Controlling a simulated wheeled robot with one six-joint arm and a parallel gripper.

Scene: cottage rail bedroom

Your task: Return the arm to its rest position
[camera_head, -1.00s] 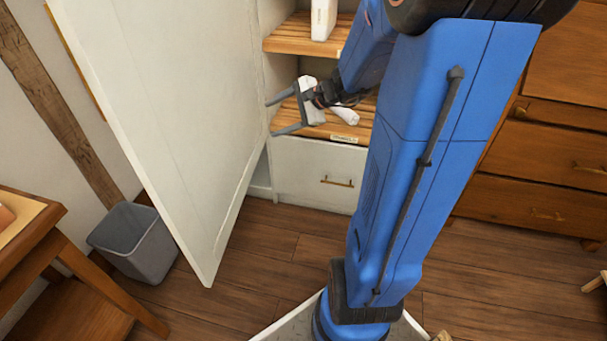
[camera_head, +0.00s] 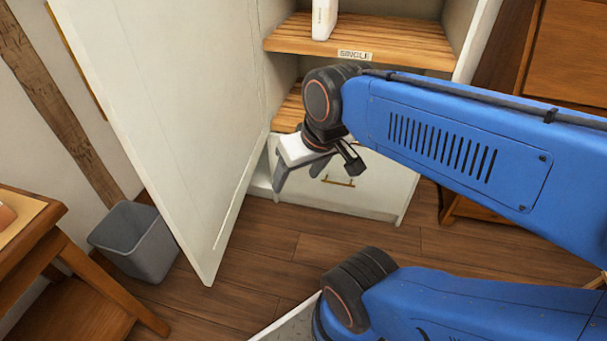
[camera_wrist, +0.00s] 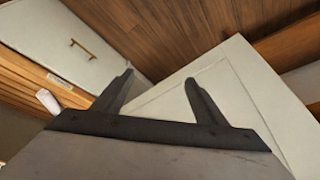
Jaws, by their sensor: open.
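My gripper (camera_head: 300,172) hangs in front of the white cabinet in the head view, its fingers pointing down and spread. In the wrist view my gripper (camera_wrist: 158,92) is open with nothing between its two fingers. The open cabinet door (camera_head: 165,130) stands close to its left. The door also shows beyond the fingers in the wrist view (camera_wrist: 215,90). My blue arm crosses the right side of the head view and hides part of the lower shelf and the drawer.
The upper shelf (camera_head: 390,42), labelled SINGLE, carries a white bottle (camera_head: 324,18). A drawer (camera_wrist: 75,35) is below. A grey bin (camera_head: 140,240) and wooden table (camera_head: 40,225) stand left.

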